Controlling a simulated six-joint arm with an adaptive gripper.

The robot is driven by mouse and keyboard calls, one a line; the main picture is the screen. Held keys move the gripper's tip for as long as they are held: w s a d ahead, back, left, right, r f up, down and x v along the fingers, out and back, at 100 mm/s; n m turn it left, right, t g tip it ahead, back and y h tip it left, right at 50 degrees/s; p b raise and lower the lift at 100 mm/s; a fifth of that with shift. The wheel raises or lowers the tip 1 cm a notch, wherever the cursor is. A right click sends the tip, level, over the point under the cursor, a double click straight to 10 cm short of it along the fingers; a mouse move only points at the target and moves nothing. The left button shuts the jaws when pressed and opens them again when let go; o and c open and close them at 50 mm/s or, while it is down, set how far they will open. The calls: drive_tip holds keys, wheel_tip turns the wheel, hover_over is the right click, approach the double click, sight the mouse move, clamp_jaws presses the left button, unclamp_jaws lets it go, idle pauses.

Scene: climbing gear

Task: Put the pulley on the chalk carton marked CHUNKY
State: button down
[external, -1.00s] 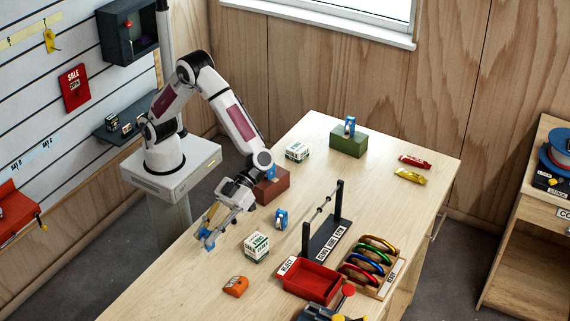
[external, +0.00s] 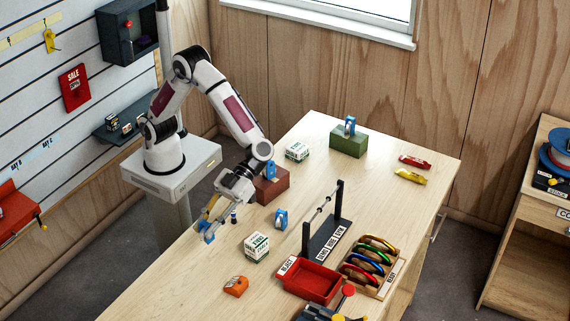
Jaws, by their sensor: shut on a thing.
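My gripper (external: 210,226) is left of centre, over the near-left part of the table. It is shut on a blue pulley (external: 208,237), partly covered by the fingers. One white and green chalk carton (external: 256,247) stands on the table to the right of my gripper. Another similar carton (external: 297,151) stands farther back. Their lettering is too small to read surely, so I cannot tell which is marked CHUNKY. Another blue pulley (external: 281,219) stands on the table, one (external: 270,171) is at the brown block and one (external: 349,126) is on the green block.
A brown block (external: 272,186) and a green block (external: 348,143) stand at the back. An orange item (external: 236,286) lies in front. A dark rack with uprights (external: 328,231), a red tray (external: 312,281) and a carabiner holder (external: 370,268) fill the right.

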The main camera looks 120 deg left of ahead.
drive_tip(key=w+a+r+n+t, duration=0.5)
drive_tip(key=w+a+r+t, duration=0.1)
drive_tip(key=w+a, duration=0.3)
drive_tip(key=shift+w+a+r+y, duration=0.35)
drive_tip(key=shift+a+r+y, duration=0.1)
drive_tip(key=shift+r, duration=0.2)
drive_tip(key=shift+f, duration=0.1)
hover_over(258, 236)
drive_tip(key=shift+s+f, duration=0.1)
drive_tip(key=shift+f, duration=2.95)
drive_tip(key=shift+f, duration=0.1)
drive_tip(key=shift+f, duration=1.8)
drive_tip(key=shift+f, duration=0.15)
drive_tip(key=c, duration=1.8)
unclamp_jaws()
